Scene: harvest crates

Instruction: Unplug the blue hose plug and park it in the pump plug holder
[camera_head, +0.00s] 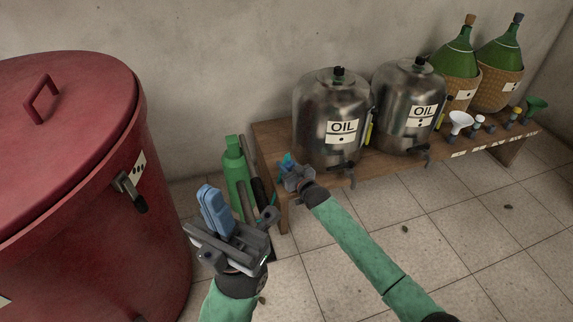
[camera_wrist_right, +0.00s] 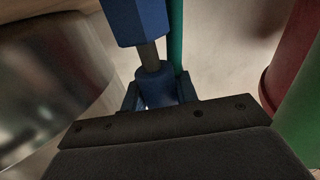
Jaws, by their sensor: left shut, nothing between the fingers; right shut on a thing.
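My right gripper (camera_head: 289,166) is just left of the left oil drum, by the left end of the wooden bench. In the right wrist view its fingers are shut on a small blue part, which I take for the blue hose plug (camera_wrist_right: 154,88). A grey rod joins it to a larger blue body (camera_wrist_right: 137,22), and a teal hose (camera_wrist_right: 176,40) runs beside it. In the head view the plug is tiny and partly hidden by the gripper. My left gripper (camera_head: 211,208) is shut and empty, its blue fingers pointing up. I cannot make out the plug holder.
Steel oil drums (camera_head: 317,98) with taps stand on the wooden bench (camera_head: 273,144), with wicker-covered green bottles (camera_head: 462,58) and small funnels further right. A large red vat (camera_head: 90,190) fills the left. The tiled floor at right is mostly clear.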

